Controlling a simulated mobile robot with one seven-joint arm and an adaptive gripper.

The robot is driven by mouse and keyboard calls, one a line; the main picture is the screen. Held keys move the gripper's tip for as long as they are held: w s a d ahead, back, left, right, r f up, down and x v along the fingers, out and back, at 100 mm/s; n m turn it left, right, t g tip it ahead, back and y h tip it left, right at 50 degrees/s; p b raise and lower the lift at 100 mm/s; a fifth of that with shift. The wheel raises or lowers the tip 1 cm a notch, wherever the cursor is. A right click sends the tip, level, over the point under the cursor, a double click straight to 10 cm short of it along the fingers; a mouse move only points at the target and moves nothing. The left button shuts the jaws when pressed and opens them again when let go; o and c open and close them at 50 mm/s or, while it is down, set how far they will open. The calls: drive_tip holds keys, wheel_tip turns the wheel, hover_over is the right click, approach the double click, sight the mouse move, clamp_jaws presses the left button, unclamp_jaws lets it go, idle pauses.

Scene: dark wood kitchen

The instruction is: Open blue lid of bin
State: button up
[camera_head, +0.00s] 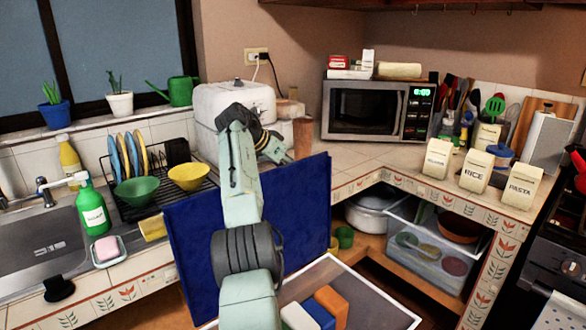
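The blue lid (300,215) stands nearly upright as a broad dark blue panel in front of the counter. Below it is the bin, whose pale rim (372,290) shows at the bottom of the view. The bin's inside is partly visible, with an orange box (331,303), a blue box and a white box in it. My arm crosses in front of the lid and hides its middle. My gripper (272,147) is near the lid's upper edge; I cannot tell whether it touches the lid. Its fingers are too small and dark to read.
A dish rack with a green bowl (137,190) and a yellow bowl (188,177) stands behind the lid on the left. A green soap bottle (93,210) is by the sink. A microwave (365,110) and labelled bags are on the counter. Open shelves are right of the lid.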

drive_tip(key=v, duration=1.2)
